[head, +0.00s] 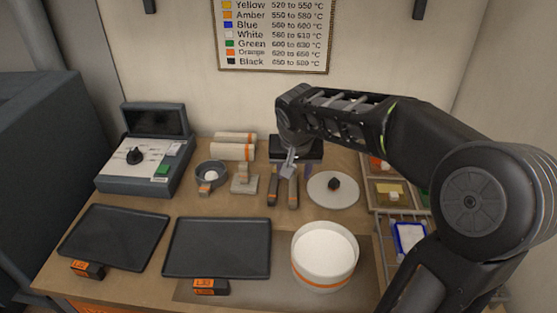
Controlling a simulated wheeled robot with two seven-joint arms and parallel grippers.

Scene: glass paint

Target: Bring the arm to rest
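My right arm comes in from the right edge and reaches over the right part of the workbench (200,207). Its elbow is bent and its forearm runs left toward the back wall. My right gripper (288,163) points down above the back middle of the bench, close to the upper ends of two dark-handled tools (293,190). Its fingers are small and partly merge with the dark things behind, so I cannot tell whether they are apart or hold anything. My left arm and gripper are not in view.
Two dark trays (217,247) and a white pot with an orange band (325,256) stand in front. A control box (142,165), a small bowl (210,175), a white disc (332,189) with a dark knob and a sectioned rack (385,192) stand behind. A chart (274,35) hangs above.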

